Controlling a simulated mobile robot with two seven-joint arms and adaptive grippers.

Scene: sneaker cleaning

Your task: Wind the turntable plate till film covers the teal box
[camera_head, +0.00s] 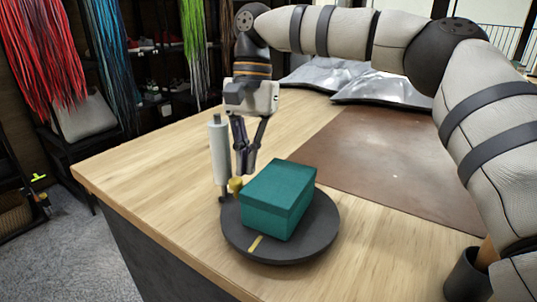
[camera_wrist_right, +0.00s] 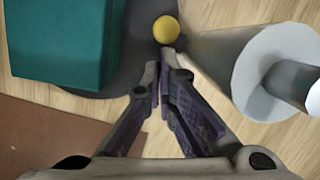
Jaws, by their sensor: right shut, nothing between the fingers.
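The teal box (camera_head: 278,199) sits on the round dark turntable plate (camera_head: 318,238), with no film visible on it. A yellow stripe (camera_head: 255,243) marks the plate's front. A yellow knob (camera_head: 235,185) stands at the plate's rear left rim; it shows in the right wrist view (camera_wrist_right: 166,29). A white film roll (camera_head: 219,153) stands upright just left of it. My right gripper (camera_head: 245,173) points down behind the box, near the knob and roll. Its fingertips are shut and empty, just short of the knob in the right wrist view (camera_wrist_right: 165,55). My left gripper is not in view.
The wooden table (camera_head: 140,165) has a brown mat (camera_head: 400,165) at right and silvery bags (camera_head: 380,88) at the back. A dark cup (camera_head: 467,275) stands at front right. The table left of the roll is clear. Colourful laces (camera_head: 50,60) hang beyond it.

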